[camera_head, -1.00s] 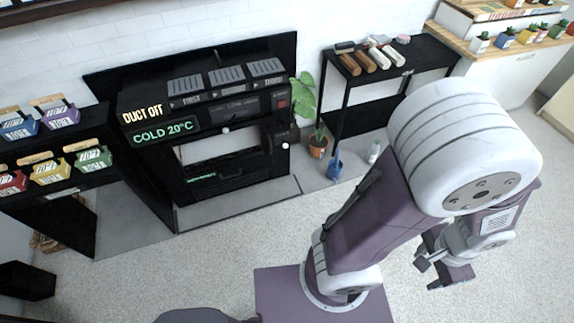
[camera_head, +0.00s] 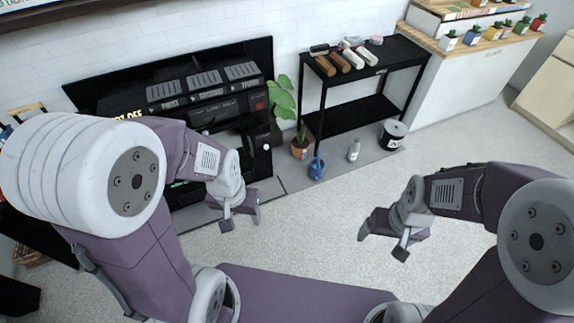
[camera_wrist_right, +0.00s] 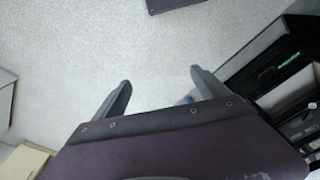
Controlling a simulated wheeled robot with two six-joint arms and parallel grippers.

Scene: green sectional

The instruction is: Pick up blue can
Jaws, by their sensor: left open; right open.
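The blue can (camera_head: 317,168) looks like a small watering can with a raised spout or handle. My left gripper (camera_head: 241,219) is open and empty, in front of the black machine, left of the can. My right gripper (camera_head: 382,241) is open and empty, nearer to me and right of the can. In the right wrist view its open fingers (camera_wrist_right: 160,78) frame bare floor. A small blue patch shows beside the right finger there, too hidden to identify.
The potted plant (camera_head: 300,143), a white bottle (camera_head: 354,150) and a black-and-white bin (camera_head: 393,134) stand near the can. The black shelf (camera_head: 352,116) rises behind it. A black machine (camera_head: 215,105) stands left. The pale floor (camera_head: 310,215) between my grippers is clear.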

